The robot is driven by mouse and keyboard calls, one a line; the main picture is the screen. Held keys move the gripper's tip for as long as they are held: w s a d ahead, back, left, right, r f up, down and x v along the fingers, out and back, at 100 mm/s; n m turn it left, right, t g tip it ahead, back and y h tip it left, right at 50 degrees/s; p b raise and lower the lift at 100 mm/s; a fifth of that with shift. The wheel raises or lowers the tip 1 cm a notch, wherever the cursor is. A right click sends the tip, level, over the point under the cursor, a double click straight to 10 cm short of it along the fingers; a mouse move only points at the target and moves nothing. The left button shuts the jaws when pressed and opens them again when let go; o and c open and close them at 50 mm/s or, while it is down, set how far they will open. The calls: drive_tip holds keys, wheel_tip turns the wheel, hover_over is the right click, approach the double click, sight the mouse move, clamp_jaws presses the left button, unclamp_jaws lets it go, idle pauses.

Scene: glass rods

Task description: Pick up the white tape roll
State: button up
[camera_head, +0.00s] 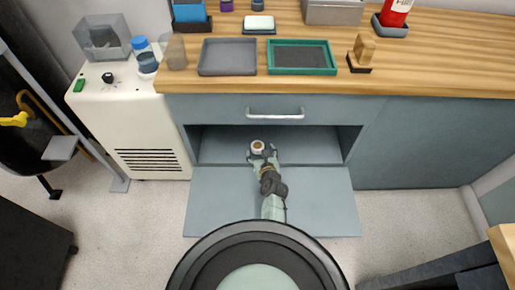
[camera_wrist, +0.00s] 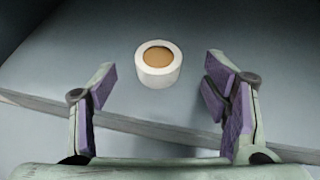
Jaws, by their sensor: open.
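The white tape roll (camera_wrist: 160,77) lies flat on the grey cabinet floor (camera_wrist: 90,60), with its tan core facing up. It also shows in the head view (camera_head: 257,146), inside the open compartment under the counter. My gripper (camera_wrist: 161,95) is open and empty. Its two purple-padded fingers are spread wide, with the roll ahead of them and about midway between them. In the head view my gripper (camera_head: 262,154) reaches into the compartment just in front of the roll. I cannot tell the exact height of the fingers over the cabinet floor.
The lowered door panel (camera_head: 320,205) lies open below my arm. A drawer with a handle (camera_head: 275,116) and the wooden counter (camera_head: 430,70) are above the compartment. Side walls bound the opening. A white machine (camera_head: 130,120) stands at left. The compartment around the roll looks clear.

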sight(258, 147)
drive_tip(key=b+x, duration=0.1)
drive_tip(key=x, duration=0.3)
drive_tip(key=shift+s+a+f+b, duration=0.1)
drive_tip(key=shift+f+b, duration=0.15)
drive_tip(key=shift+b, duration=0.15)
drive_tip(key=shift+w+f, duration=0.15)
drive_tip(key=shift+w, duration=0.25)
drive_tip(key=shift+c, duration=0.3)
drive_tip(key=c, duration=1.1)
